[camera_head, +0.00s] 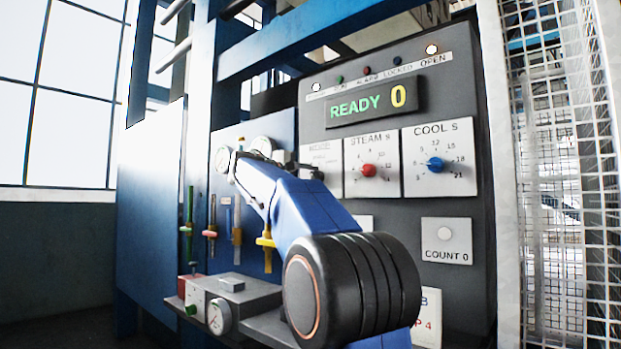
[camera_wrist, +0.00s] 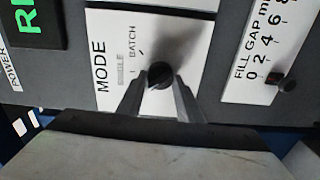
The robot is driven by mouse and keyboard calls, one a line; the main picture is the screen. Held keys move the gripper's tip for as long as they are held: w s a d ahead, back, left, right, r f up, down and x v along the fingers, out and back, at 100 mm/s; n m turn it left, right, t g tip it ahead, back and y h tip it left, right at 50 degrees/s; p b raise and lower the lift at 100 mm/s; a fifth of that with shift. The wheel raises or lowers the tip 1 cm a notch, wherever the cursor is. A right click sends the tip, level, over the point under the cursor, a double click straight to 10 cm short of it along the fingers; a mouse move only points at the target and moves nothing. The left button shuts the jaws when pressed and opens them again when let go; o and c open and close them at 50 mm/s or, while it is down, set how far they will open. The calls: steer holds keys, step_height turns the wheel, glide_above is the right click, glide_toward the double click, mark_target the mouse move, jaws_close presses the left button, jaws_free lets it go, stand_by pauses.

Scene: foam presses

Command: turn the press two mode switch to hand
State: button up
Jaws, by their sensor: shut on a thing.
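The mode switch (camera_wrist: 158,73) is a small black knob on a white plate marked MODE (camera_wrist: 104,62). BATCH is readable beside it in the wrist view and a fainter word lies next to that; no HAND label is readable. My gripper (camera_wrist: 159,84) has one finger on each side of the knob and is shut on it. I cannot tell clearly which way the knob points. In the head view the mode plate (camera_head: 322,153) is partly hidden behind my blue arm, and the knob is not visible there.
The panel display (camera_head: 368,103) reads READY 0. The steam dial (camera_head: 368,170) with a red knob and the cool dial (camera_head: 435,165) with a blue knob sit right of the mode plate. A fill gap slider (camera_wrist: 274,78) is close by. A mesh guard (camera_head: 560,180) stands at right.

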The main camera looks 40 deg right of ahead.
steer(key=shift+n, duration=0.3)
stand_by(0.4)
steer(key=o, duration=1)
steer(key=shift+o, duration=0.2)
steer(key=s+a, duration=0.1)
steer(key=a, duration=1.6)
steer(key=shift+s+a, duration=0.15)
steer(key=shift+a, duration=0.05)
steer(key=shift+f, duration=0.1)
